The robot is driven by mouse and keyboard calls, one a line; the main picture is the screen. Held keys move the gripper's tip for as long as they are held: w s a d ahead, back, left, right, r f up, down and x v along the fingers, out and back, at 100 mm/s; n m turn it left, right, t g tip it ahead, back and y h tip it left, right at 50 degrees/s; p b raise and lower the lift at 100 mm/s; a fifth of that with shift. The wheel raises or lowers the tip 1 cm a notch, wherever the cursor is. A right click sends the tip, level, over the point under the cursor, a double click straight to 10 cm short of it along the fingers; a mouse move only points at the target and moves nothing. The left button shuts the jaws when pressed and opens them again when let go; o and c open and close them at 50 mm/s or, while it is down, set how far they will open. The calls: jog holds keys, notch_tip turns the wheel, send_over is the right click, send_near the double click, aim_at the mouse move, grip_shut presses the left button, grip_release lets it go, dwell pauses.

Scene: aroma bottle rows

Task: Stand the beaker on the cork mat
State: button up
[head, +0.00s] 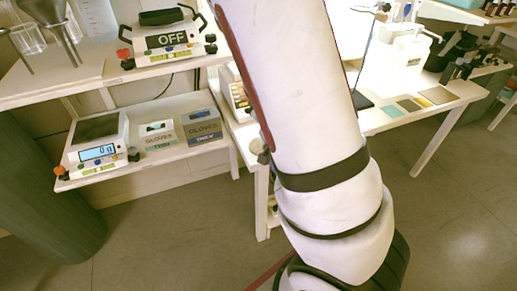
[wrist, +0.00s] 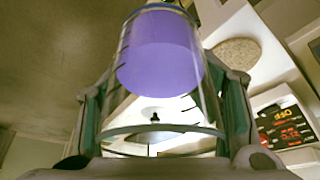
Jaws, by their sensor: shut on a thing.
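A clear beaker (wrist: 160,50) with purple liquid fills the middle of the wrist view. My gripper (wrist: 163,110) is shut on it, with one finger on each side of the glass. A round, speckled tan disc that looks like the cork mat (wrist: 236,51) lies on a white surface to the right of the beaker in the wrist view. The beaker is apart from it in that picture; its height above the surface is unclear.
A device with red digits (wrist: 285,125) stands close to the mat. A scale (head: 97,145) and glove boxes (head: 160,137) stand on the left lower shelf. A heater marked OFF (head: 165,41) is above. Flat coloured squares (head: 408,105) lie on the right table.

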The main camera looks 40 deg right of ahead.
jog(key=shift+s+d+f+m+g, duration=0.1)
jog(key=shift+s+d+m+g, duration=0.2)
jog(key=shift+s+d+m, duration=0.55)
jog(key=shift+d, duration=0.15)
jog(key=shift+m, duration=0.25)
jog(key=w+p, duration=0.1)
jog(key=w, duration=0.4)
jog(key=w+d+f+p, duration=0.1)
jog(key=w, duration=0.4)
jog(key=w+d+p, duration=0.1)
jog(key=w, duration=0.4)
jog(key=shift+w+d+f, duration=0.1)
jog(key=shift+w+f, duration=0.15)
jog(key=shift+f, duration=1.75)
jog(key=o, duration=1.5)
jog(key=shift+c, duration=0.2)
